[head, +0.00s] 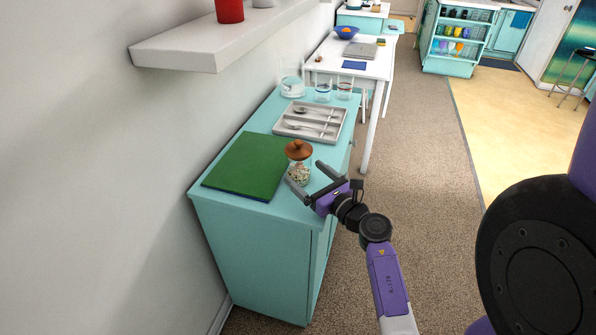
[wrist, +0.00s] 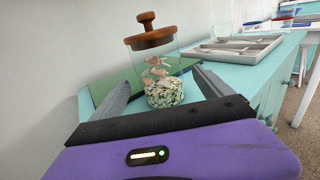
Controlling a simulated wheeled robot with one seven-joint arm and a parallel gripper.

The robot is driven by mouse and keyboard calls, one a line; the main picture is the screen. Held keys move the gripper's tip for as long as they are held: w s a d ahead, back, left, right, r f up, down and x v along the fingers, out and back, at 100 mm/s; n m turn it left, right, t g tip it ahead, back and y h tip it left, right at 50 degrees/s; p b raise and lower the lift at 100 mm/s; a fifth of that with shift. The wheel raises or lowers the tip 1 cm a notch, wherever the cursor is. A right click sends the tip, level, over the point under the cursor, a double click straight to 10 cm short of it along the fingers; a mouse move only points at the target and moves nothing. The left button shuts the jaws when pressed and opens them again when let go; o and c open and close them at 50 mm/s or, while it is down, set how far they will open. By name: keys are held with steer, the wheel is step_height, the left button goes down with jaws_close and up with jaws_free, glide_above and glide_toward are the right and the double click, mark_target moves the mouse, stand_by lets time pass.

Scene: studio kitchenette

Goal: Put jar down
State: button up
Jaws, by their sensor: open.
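The jar (head: 299,172) is clear glass with a brown wooden lid and pale pebbles or shells inside. It stands upright on the turquoise cabinet top (head: 277,208), beside the right edge of the green board. In the wrist view the jar (wrist: 160,75) is ahead of my gripper, between the lines of its two fingers. My gripper (head: 311,176) is open, its fingers spread on either side of the jar's lower part. The wrist view also shows the open fingers of my gripper (wrist: 165,88), with gaps between them and the glass.
A green board (head: 245,165) lies left of the jar. A grey cutlery tray (head: 287,126) with utensils and several glasses (head: 323,92) stand behind. A white wall shelf (head: 205,40) overhangs at upper left. Carpeted floor (head: 410,140) is clear to the right.

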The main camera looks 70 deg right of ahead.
steer(key=x, duration=0.7)
steer(key=shift+w+d, duration=0.2)
steer(key=shift+r, duration=0.1)
jaws_close()
